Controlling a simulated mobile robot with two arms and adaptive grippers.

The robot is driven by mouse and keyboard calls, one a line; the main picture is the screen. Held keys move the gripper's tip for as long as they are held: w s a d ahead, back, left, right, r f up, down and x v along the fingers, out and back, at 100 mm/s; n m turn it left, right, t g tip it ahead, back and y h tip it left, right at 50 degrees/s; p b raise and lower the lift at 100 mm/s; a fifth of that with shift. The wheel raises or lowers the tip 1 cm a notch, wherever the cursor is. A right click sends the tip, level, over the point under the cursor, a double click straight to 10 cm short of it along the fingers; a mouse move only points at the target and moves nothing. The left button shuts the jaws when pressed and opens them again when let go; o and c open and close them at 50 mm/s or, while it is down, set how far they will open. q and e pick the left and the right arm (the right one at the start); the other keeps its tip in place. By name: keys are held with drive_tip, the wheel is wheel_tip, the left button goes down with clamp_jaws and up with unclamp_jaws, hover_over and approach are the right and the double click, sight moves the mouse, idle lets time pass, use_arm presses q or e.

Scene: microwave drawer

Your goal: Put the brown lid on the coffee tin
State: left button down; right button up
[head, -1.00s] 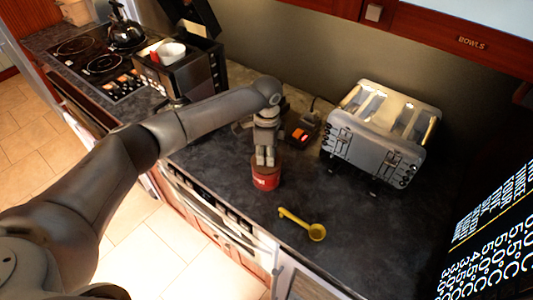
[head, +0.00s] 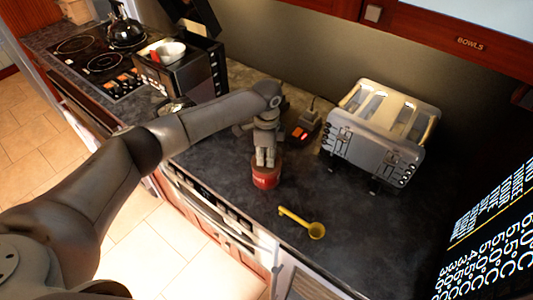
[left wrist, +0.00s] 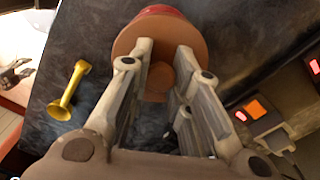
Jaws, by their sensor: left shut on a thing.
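The red coffee tin (head: 266,181) stands upright on the dark counter, below my left gripper. The brown lid (left wrist: 157,38) is a disc with a round knob, at the tin's top. My left gripper (left wrist: 165,55) points down and is shut on the lid, its fingers on either side of the knob. In the left wrist view the lid covers most of the tin (left wrist: 166,11), whose red side shows past the lid's far edge. I cannot tell whether the lid is fully seated. A grey claw-like shape at that view's left edge may be my right gripper (left wrist: 15,74).
A yellow scoop (head: 303,223) lies on the counter in front of the tin. A toaster (head: 382,135) stands to the right. A small device with an orange-red light (head: 304,131) sits behind the tin. A stove (head: 90,60) and a black appliance (head: 185,75) are at the back left.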

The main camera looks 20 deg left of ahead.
idle(0.3)
use_arm(q)
drive_tip(key=c, duration=1.3)
unclamp_jaws()
drive_tip(key=shift+o, duration=0.2)
drive_tip(key=o, duration=0.5)
drive_tip(key=shift+r+p, duration=0.85)
drive_tip(key=shift+r, duration=2.7)
drive_tip(key=shift+f, duration=0.1)
